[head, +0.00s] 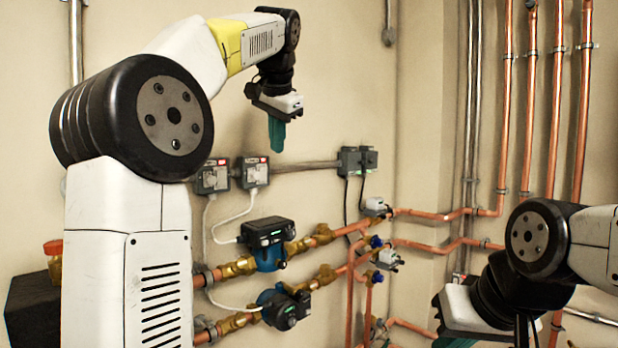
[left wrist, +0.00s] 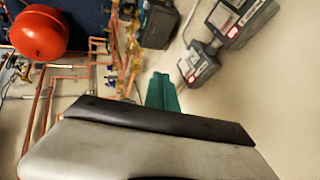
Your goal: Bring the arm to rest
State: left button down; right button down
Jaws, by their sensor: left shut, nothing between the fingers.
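My left gripper (head: 277,134) hangs pointing down in front of the wall, above the grey switch boxes in the head view. Its teal fingers are together with nothing between them, and they also show in the left wrist view (left wrist: 162,92). It touches nothing that I can see. My right gripper (head: 455,341) is at the lower right of the head view. Only its upper part and a bit of teal show there; its fingertips are cut off by the bottom edge.
Two blue-and-black pumps (head: 268,242) sit on copper pipes (head: 420,213) along the wall. Grey switch boxes (head: 255,172) are mounted above them. Vertical copper pipes (head: 557,100) run up the right wall. A red round vessel (left wrist: 40,34) shows in the left wrist view.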

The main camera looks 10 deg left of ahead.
pick_arm(q)
jog(key=s+d+f+n+h, duration=0.1)
jog(key=s+f+n+h, duration=0.1)
jog(key=s+f, duration=1.1)
jog(key=s+d+f+n+h, duration=0.1)
jog(key=s+f+n, duration=0.2)
jog(key=s+f, duration=1)
notch_tip(320, 180, down, 3)
jog(key=shift+s+d+f+n+g+h, duration=0.1)
jog(key=shift+s+d+n+g+h, duration=0.2)
jog(key=shift+n+h, duration=0.1)
